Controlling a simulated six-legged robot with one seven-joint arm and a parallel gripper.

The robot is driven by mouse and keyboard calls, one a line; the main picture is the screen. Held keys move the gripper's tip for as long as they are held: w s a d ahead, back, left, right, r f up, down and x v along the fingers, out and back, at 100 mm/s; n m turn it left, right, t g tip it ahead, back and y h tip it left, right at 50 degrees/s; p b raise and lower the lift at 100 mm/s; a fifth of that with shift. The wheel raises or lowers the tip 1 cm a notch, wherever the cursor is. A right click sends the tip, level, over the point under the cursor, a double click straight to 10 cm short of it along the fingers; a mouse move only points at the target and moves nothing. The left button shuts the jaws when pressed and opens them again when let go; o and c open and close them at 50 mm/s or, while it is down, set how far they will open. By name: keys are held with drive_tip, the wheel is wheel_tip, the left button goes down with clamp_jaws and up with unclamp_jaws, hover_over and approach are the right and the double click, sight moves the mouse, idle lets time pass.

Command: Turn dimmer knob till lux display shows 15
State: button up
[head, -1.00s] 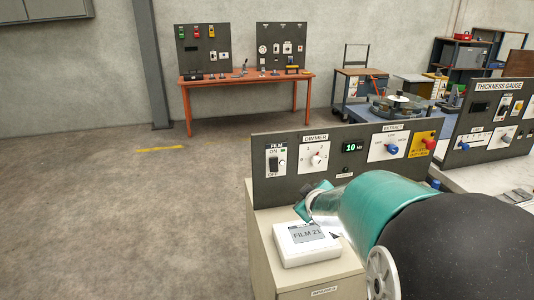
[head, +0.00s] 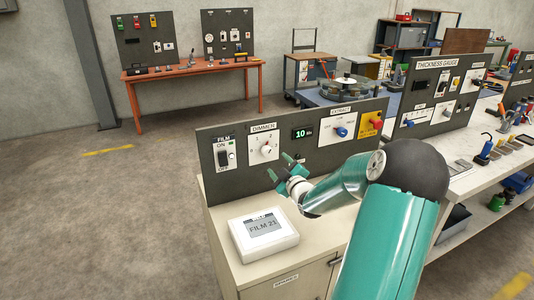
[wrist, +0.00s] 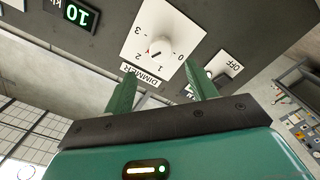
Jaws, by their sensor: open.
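The dimmer knob (head: 265,149) is a pale round knob on a white plate labelled DIMMER, on a dark upright panel. In the wrist view, where the panel appears upside down, the knob (wrist: 163,49) shows with a numbered scale and a red mark beside it. The lux display (head: 303,133) shows 10 in green; it also shows in the wrist view (wrist: 75,14). My gripper (head: 280,167) is open and empty, in front of the panel near the knob. In the wrist view its green fingers (wrist: 162,80) stand apart, with the knob beyond them and not touched.
A FILM switch (head: 224,154) sits left of the dimmer. A blue EXTRACT knob (head: 341,132) and a red knob on yellow (head: 375,123) sit to the right. A white FILM 21 box (head: 263,233) stands on the cabinet top (head: 329,233) below. Floor at left is clear.

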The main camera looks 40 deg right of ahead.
sight(269, 153)
drive_tip(key=x, duration=0.9)
drive_tip(key=shift+w, duration=0.3)
drive_tip(key=c, duration=1)
